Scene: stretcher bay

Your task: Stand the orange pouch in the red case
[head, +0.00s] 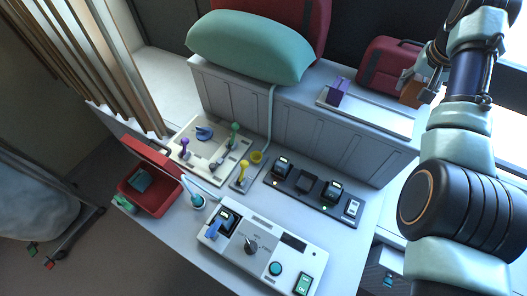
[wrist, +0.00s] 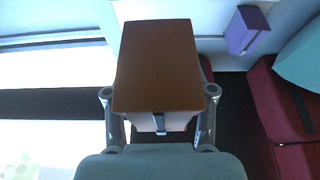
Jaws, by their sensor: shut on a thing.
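The orange pouch (head: 412,94) is held in my gripper (head: 424,86) at the right, raised near the white shelf. In the wrist view the pouch (wrist: 158,65) fills the middle, with a finger on either side of it. The open red case (head: 158,203) sits at the far left end of the worktop, its lid tipped up behind. A teal item (head: 140,180) lies inside it. My gripper is far to the right of this case and above it.
A purple pouch (head: 338,92) stands on a white tray (head: 372,117) on the raised shelf. A closed dark red bag (head: 388,65) is behind my gripper. A teal cushion (head: 250,48), a board of colored pegs (head: 210,150), dark devices and a control panel (head: 262,252) occupy the middle.

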